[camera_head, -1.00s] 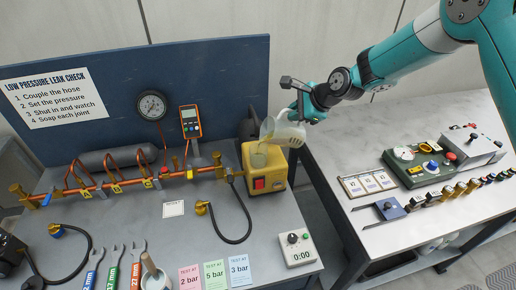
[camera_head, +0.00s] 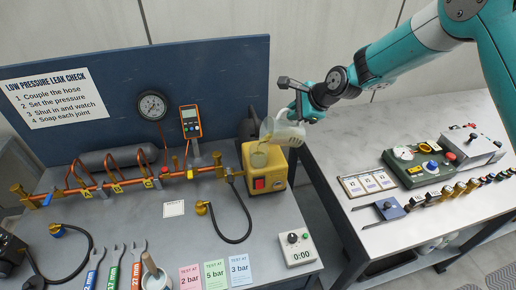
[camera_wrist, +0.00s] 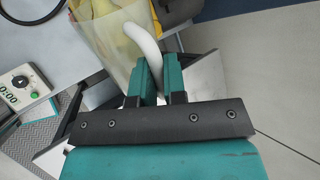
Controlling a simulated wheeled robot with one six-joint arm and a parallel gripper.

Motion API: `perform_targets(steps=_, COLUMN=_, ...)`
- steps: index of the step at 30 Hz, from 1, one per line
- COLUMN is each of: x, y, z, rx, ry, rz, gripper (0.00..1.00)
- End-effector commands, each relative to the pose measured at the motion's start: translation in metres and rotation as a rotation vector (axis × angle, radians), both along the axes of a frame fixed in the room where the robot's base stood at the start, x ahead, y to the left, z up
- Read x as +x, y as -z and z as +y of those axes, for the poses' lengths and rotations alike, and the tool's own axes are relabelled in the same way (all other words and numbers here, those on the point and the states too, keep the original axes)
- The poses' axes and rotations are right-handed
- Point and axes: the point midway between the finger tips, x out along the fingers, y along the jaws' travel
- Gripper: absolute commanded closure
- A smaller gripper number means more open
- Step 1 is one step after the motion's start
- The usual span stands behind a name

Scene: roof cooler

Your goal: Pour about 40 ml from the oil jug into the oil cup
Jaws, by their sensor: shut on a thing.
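The oil jug (camera_head: 283,132) is a translucent pale jug, tilted with its mouth toward the left. My gripper (camera_head: 303,112) is shut on its handle; in the wrist view my gripper (camera_wrist: 160,78) closes on the white curved handle (camera_wrist: 143,42) and the jug (camera_wrist: 110,38) shows yellowish contents. The oil cup (camera_head: 259,159) is a small clear cup on top of the yellow machine (camera_head: 264,173), below the jug's mouth. A yellowish stream shows between jug and cup. The level in the cup is too small to read.
A black round part (camera_head: 249,128) stands behind the yellow machine. The gauge bench (camera_head: 150,235) holds a copper pipe row (camera_head: 115,183), wrenches, cards and a timer (camera_head: 297,248). A white table (camera_head: 350,140) stands right, across a gap.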

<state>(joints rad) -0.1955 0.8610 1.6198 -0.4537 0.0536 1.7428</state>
Motion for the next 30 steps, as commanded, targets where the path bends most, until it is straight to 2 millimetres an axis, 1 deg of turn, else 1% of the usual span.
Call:
perform_targets(steps=26, x=0.0, y=-0.004, z=0.002, rx=-0.031, ry=0.001, rz=-0.013, gripper=1.0)
perform_targets(steps=28, x=0.0, y=0.001, z=-0.001, rx=-0.016, ry=0.003, rz=-0.007, gripper=1.0)
perform_targets(steps=29, x=0.001, y=0.007, z=-0.004, rx=0.011, ry=0.004, rz=0.005, gripper=1.0)
perform_targets(steps=30, x=0.002, y=0.019, z=-0.009, rx=0.071, ry=0.004, rz=0.027, gripper=1.0)
